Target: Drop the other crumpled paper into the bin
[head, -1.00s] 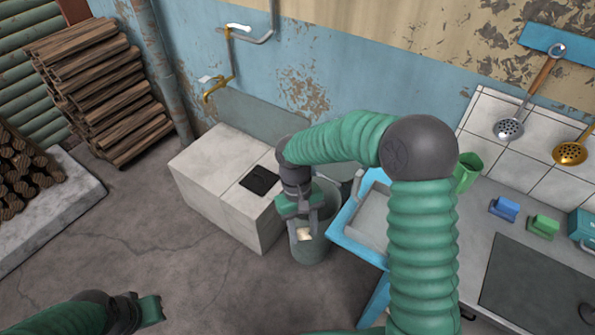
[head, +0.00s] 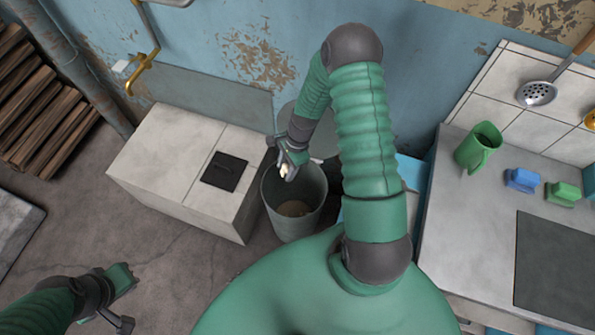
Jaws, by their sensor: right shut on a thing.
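A grey round bin (head: 296,222) stands on the floor between the white block and the counter, with something tan lying at its bottom. My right gripper (head: 287,168) is above the bin's opening, near its back left rim, shut on a small cream crumpled paper (head: 284,171). Most of the paper is hidden by the fingers. My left gripper (head: 128,300) is low at the left, over the floor and empty; how far its jaws are apart is hard to see.
A white tiled block (head: 180,165) with a black lid (head: 224,171) stands left of the bin. At the right is a counter (head: 470,220) with a green jug (head: 478,147), a blue sponge (head: 521,180) and a green sponge (head: 563,193). Stacked logs (head: 40,105) are at the far left.

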